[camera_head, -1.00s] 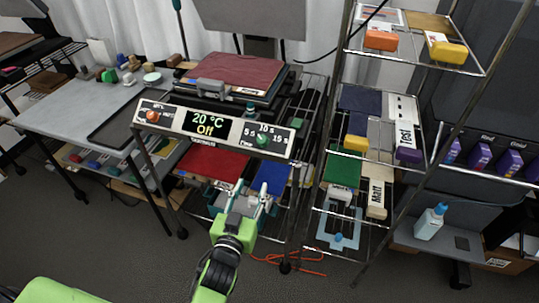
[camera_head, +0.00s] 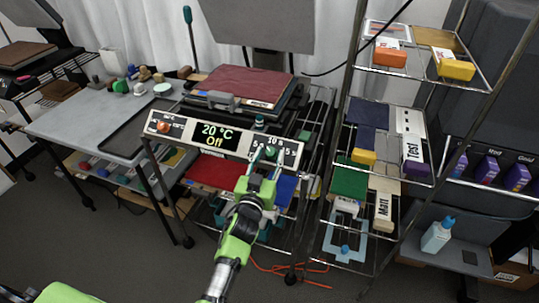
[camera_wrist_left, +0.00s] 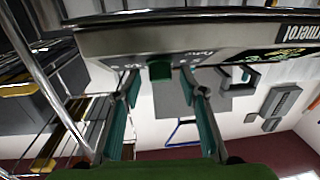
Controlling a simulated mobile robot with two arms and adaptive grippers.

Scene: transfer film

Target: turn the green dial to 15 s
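The green dial (camera_head: 270,153) is on the right part of the grey control panel (camera_head: 187,137), under a "10 s" label. My left gripper (camera_head: 265,163) is right in front of it in the head view and partly covers the dial and its labels. In the left wrist view, the green dial (camera_wrist_left: 160,71) shows between the two fingertips of my left gripper (camera_wrist_left: 165,88). The fingers are apart, one on each side, with a gap to the dial. The dial's pointing direction is too small to tell. My right gripper is not in view.
The panel also carries a red dial (camera_head: 163,127) and a display (camera_head: 216,136) reading "20 °C Off". A heat press (camera_head: 240,92) stands above it. A wire shelf (camera_head: 385,160) with coloured blocks is close on the right. A grey table (camera_head: 85,120) is at left.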

